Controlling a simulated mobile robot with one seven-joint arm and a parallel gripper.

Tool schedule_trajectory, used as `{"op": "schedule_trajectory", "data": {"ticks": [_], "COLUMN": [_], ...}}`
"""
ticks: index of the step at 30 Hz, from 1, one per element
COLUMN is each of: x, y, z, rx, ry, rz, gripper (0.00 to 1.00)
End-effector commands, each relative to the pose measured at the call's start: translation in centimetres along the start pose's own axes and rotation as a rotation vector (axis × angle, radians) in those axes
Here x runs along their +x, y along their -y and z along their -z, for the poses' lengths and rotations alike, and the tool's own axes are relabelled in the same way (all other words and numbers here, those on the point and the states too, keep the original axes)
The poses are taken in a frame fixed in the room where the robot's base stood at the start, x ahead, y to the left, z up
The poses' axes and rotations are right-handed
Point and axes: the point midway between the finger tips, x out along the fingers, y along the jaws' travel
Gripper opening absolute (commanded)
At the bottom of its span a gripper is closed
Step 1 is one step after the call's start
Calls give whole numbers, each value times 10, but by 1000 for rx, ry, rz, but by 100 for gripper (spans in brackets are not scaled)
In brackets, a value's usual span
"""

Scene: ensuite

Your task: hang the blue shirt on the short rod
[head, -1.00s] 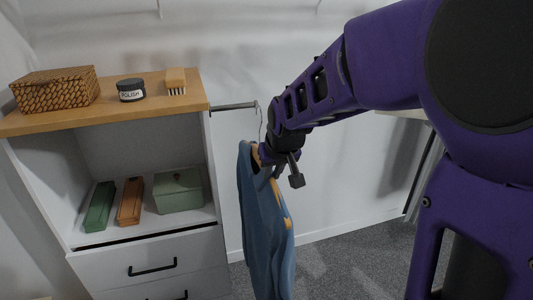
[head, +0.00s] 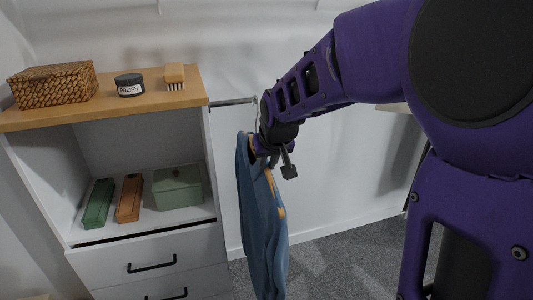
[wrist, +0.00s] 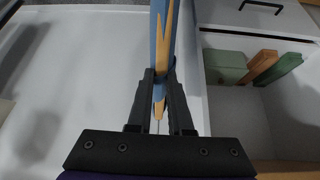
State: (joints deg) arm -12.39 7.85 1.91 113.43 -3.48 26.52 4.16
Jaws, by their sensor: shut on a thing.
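The blue shirt (head: 260,225) hangs from a wooden hanger (head: 268,178) below my gripper (head: 268,155), beside the cabinet's right side. My gripper is shut on the hanger and the shirt's top. In the wrist view the fingers (wrist: 160,85) pinch the hanger, with blue cloth (wrist: 159,40) between and beyond them. The short rod (head: 233,103) is grey and sticks out to the right from the cabinet's top edge. The hanger's thin wire hook (head: 256,115) shows at the rod's far end; I cannot tell whether it touches the rod.
The cabinet's wooden top (head: 53,115) holds a woven basket (head: 52,85), a polish jar (head: 130,85) and a brush (head: 174,76). Its shelf holds a green box (head: 178,188) and two narrow boxes. Drawers (head: 150,262) are below. Carpet and bare wall lie to the right.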

Motion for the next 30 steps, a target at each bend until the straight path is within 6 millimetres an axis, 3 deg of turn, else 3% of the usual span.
{"op": "schedule_trajectory", "data": {"ticks": [30], "x": [36], "y": [4], "z": [62], "rx": [0], "ry": [-4], "rz": [1], "gripper": [0]}}
